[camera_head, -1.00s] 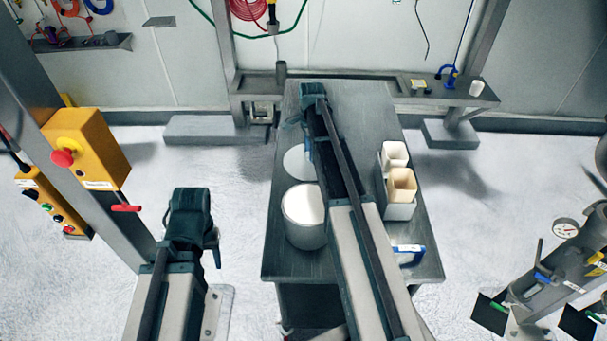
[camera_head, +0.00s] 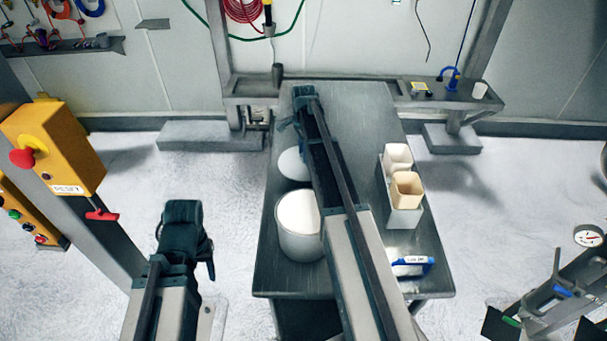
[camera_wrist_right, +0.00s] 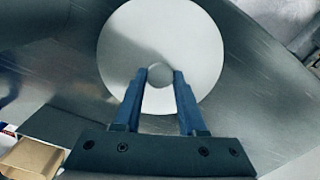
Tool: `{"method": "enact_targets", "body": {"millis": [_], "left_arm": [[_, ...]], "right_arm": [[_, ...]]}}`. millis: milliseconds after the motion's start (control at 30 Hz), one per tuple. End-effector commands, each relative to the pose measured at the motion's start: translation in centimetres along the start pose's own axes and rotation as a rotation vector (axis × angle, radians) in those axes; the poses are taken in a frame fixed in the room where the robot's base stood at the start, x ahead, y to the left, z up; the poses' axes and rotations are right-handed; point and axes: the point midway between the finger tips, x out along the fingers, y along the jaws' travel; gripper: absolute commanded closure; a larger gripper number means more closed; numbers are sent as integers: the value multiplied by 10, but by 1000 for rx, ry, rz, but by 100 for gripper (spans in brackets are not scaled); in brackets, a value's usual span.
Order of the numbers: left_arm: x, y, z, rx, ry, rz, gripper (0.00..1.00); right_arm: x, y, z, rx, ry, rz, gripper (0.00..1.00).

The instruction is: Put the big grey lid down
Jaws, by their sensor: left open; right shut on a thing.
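The big grey lid (camera_head: 293,165) is a pale round disc on the left side of the metal table, just beyond the drum (camera_head: 299,230) and partly hidden by my right arm. In the right wrist view the lid (camera_wrist_right: 160,30) shows from above with a small round knob. My right gripper (camera_wrist_right: 160,73) is shut on that knob. The lid lies flat over the table top, but I cannot tell whether it touches it. The drum is open, with a white inside. My left gripper (camera_head: 187,232) is open and empty, left of the table and away from it.
The metal table (camera_head: 350,110) is clear at its far end. A grey holder (camera_head: 404,218) with two square cups stands at the right edge, with a blue-handled item (camera_head: 414,266) nearer. A yellow control box (camera_head: 58,150) stands at the left.

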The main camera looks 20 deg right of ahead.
Motion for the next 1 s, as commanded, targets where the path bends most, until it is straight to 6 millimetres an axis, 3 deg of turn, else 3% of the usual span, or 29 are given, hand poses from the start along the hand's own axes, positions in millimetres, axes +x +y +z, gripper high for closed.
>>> {"method": "enact_targets", "body": {"millis": [33,167,467,800,1000], "left_arm": [[17,2,-1,0,0,0,50],[34,3,-2,-1,0,0,50],[39,4,-2,-2,0,0,50],[75,7,-4,-2,0,0,50],[72,7,-4,-2,0,0,50]], "right_arm": [[17,0,0,0,0,0,100],[34,0,0,0,0,0,100],[40,0,0,0,0,0,100],[75,0,0,0,0,0,100],[72,0,0,0,0,0,100]]}}
